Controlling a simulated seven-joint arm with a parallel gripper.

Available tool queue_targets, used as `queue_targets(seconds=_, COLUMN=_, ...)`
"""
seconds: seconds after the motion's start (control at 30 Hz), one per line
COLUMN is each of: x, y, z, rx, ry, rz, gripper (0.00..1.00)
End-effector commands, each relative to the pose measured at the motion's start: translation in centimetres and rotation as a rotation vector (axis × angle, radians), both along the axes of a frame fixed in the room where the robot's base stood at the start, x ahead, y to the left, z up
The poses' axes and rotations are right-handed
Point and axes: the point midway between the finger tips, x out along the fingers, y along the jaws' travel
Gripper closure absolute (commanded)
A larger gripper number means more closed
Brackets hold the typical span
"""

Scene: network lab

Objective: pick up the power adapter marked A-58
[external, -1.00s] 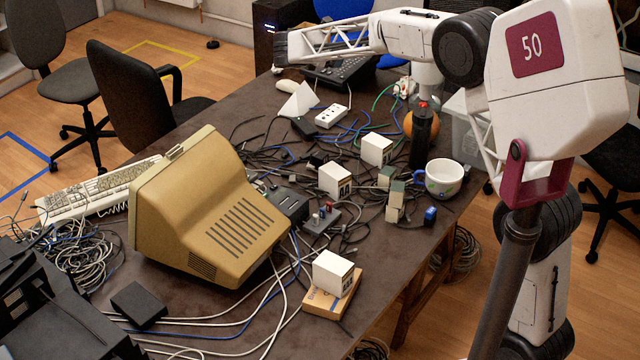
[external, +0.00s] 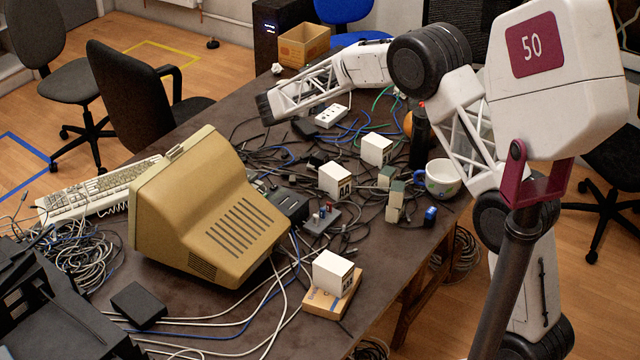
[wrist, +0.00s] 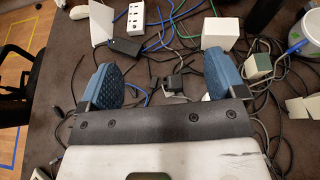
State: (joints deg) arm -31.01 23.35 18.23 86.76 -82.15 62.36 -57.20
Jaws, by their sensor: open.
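My gripper (external: 266,108) is above the table, left of the white power strip (external: 331,115). In the wrist view its two blue pads (wrist: 164,78) are wide apart with nothing held between them. Beyond and below the pads lie cables and a small black plug-like block (wrist: 174,84). A black brick (wrist: 127,46) lies near the power strip in the wrist view. I cannot read A-58 on anything.
A beige monitor (external: 205,215) fills the near left of the table. A cup (external: 442,178), a dark bottle (external: 420,135) and greenish blocks (external: 396,195) stand at the right. Loose cables cover the middle. Bare tabletop shows behind the monitor.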

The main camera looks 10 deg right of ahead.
Motion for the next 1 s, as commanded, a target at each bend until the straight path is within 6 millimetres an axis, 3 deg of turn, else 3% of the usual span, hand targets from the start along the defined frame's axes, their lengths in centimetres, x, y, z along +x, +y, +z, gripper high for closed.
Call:
queue_targets(seconds=0.03, x=0.0, y=0.0, z=-2.2, rx=-0.005, ry=0.005, rz=0.001, gripper=0.11)
queue_targets(seconds=0.3, x=0.0, y=0.0, z=-13.4, rx=-0.004, ry=0.005, rz=0.0, gripper=0.11)
queue_targets(seconds=0.5, x=0.0, y=0.0, z=-19.0, rx=-0.002, ry=0.003, rz=0.001, gripper=0.11)
queue_targets(seconds=0.7, x=0.0, y=0.0, z=-21.6, rx=-0.001, ry=0.001, rz=0.0, gripper=0.11)
queue_targets(seconds=1.0, x=0.0, y=0.0, z=-22.2, rx=0.0, ry=0.0, rz=0.0, gripper=0.11)
